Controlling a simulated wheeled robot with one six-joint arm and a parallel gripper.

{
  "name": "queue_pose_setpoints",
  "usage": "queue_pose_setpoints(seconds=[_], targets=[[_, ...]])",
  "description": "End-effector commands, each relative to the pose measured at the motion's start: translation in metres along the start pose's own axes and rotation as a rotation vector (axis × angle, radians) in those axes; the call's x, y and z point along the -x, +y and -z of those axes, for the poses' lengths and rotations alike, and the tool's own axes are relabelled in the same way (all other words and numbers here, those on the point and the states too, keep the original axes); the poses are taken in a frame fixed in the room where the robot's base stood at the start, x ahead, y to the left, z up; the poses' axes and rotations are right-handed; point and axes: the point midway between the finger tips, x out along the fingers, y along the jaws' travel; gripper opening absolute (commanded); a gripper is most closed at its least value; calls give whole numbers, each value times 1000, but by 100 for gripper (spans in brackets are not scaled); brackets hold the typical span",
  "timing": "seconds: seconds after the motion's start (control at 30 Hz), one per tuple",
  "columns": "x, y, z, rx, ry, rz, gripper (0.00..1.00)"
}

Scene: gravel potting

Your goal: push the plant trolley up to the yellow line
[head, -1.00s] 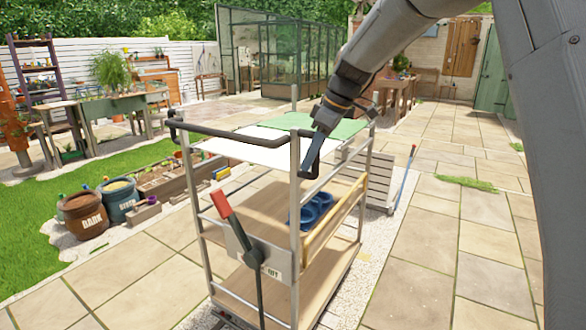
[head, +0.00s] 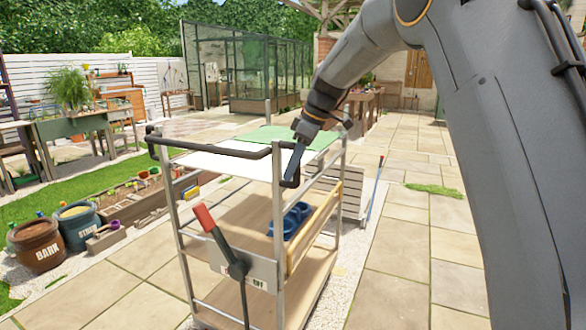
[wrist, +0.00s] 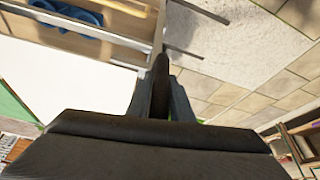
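The plant trolley (head: 280,245) stands upright in front of me, with a metal frame, wooden shelves, a white and green top and a black handle bar (head: 215,148). Its near end carries a lever with a red grip (head: 204,218), tilted up and left. My gripper (head: 296,165) is at the right end of the handle. In the wrist view, the black bar (wrist: 160,82) lies between the two fingers, which look closed on it. I cannot make out the yellow line in either view.
Blue pots (head: 292,218) sit on the trolley's middle shelf. The bark pot (head: 36,247), a blue-grey pot (head: 78,228) and a planter bed (head: 135,205) are on the left. A slatted wooden thing (head: 345,190) stands beyond the trolley. Open paving (head: 405,250) lies to the right.

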Motion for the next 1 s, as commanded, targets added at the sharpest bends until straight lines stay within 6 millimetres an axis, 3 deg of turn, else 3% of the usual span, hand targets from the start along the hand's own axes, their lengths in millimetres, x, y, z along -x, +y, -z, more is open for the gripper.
queue_pose_setpoints(seconds=[0.1, 0.43, 0.8, 1.0], targets=[[0, -1, 1, 1, 1, 1, 36], [5, 0, 0, -2, 2, 0, 36], [60, 1, 0, -3, 3, -3, 36], [77, 0, 0, -2, 1, -1, 36]])
